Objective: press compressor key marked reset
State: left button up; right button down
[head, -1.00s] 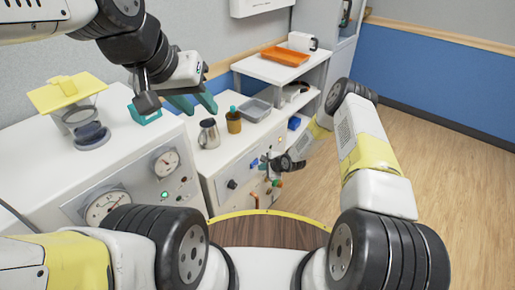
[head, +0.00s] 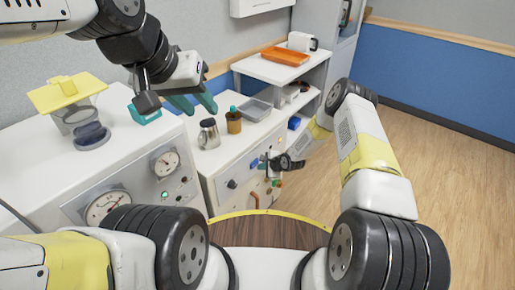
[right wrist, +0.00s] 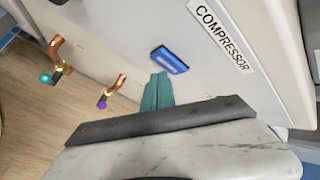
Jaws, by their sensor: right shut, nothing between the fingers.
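In the right wrist view a blue key (right wrist: 170,60) sits on the pale panel, beside a white label reading COMPRESSOR (right wrist: 222,37). The marking on the key is too small to read. My right gripper (right wrist: 158,78) is shut and empty, its teal fingertips just below the key in the picture; I cannot tell whether they touch it. In the head view my right gripper (head: 263,161) is at the front of the white cabinet (head: 225,172), and the key is not clear there. My left gripper (head: 196,102) is open and empty above the counter at the left.
Copper pipes with a teal valve knob (right wrist: 46,78) and a purple one (right wrist: 101,105) stick out left of the key. On the cabinet top stand a metal jug (head: 209,134), a brown bottle (head: 234,121) and a grey tray (head: 254,109). Wooden floor is clear at right.

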jog(key=shift+w+a, duration=0.15)
jog(key=shift+a, duration=0.1)
jog(key=shift+w+a, duration=0.25)
jog(key=shift+a, duration=0.1)
dwell(0.7)
dwell(0.4)
jog(key=shift+s+d, duration=0.5)
jog(key=shift+d, duration=0.2)
jog(key=shift+s+d, duration=0.75)
jog(key=shift+d, duration=0.25)
jog(key=shift+s+d, duration=0.7)
jog(key=shift+d, duration=0.3)
